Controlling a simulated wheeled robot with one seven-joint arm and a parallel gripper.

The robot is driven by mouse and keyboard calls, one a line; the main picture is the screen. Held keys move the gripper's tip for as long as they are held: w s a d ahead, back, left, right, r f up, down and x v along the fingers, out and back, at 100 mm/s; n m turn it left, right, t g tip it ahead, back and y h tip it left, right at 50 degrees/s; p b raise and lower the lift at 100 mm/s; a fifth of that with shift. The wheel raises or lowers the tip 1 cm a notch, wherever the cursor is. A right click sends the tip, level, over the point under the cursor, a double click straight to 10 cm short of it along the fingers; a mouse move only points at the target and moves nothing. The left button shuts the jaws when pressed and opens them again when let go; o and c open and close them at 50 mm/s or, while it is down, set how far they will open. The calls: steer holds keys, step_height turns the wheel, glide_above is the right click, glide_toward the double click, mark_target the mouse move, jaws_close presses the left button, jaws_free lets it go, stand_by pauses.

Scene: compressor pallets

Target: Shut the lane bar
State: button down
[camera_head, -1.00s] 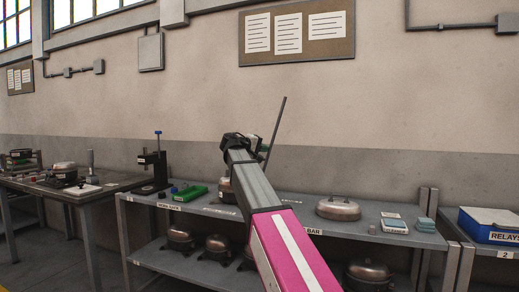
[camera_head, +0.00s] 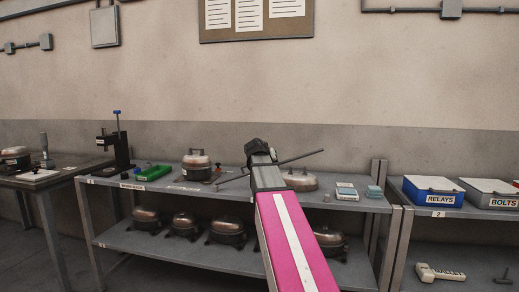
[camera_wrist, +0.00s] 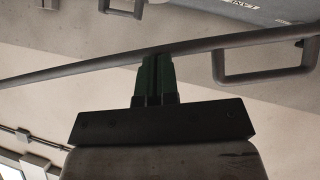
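The lane bar (camera_head: 300,157), a long thin dark rod, slants across my gripper in the head view, with its right end higher. In the wrist view the bar (camera_wrist: 60,72) crosses the whole picture at the fingertips. My gripper (camera_wrist: 155,62) has its two green fingers close together, with only a thin line between them. The bar runs across the tips, not visibly between them, and seems to touch them. In the head view my gripper (camera_head: 259,150) is above the middle shelf unit, its fingers hidden by the wrist. The bar's pivot is not clear.
The shelf unit (camera_head: 140,185) carries compressors, a green tray (camera_head: 154,172) and small boxes (camera_head: 347,192). To the right are a RELAYS bin (camera_head: 433,191) and a BOLTS bin (camera_head: 490,194). A bench press (camera_head: 117,145) stands left.

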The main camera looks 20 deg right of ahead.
steer(key=f, duration=0.3)
steer(key=s+d+f+m+y, duration=0.1)
steer(key=f, duration=0.2)
steer(key=d+f+m+t+y, duration=0.1)
steer(key=f, duration=0.2)
steer(key=shift+s+d+f, duration=0.15)
steer(key=shift+d+f, duration=0.05)
steer(key=shift+f, duration=0.15)
steer(key=shift+d+f+y, duration=0.1)
steer(key=shift+f+y, duration=0.2)
steer(key=shift+f, duration=0.6)
steer(key=shift+f, duration=0.1)
steer(key=w+r+v, duration=0.1)
steer(key=r+v, duration=0.1)
steer(key=v, duration=1.1)
steer(key=shift+d+r, duration=0.2)
steer(key=shift+d, duration=0.05)
steer(key=s+a+f+n+g+y, duration=0.1)
steer(key=s+a+f, duration=0.4)
steer(key=f, duration=0.9)
steer(key=s+a+f+n+g+y, duration=0.2)
steer(key=s+a+f+g, duration=0.3)
steer(key=f, duration=0.9)
steer(key=s+a+f+n+g+y, duration=0.2)
steer(key=s+a+f, duration=0.4)
steer(key=f, duration=0.9)
steer(key=shift+a+n+g, duration=0.4)
steer(key=shift+a+g, duration=0.25)
steer(key=shift+g, duration=0.15)
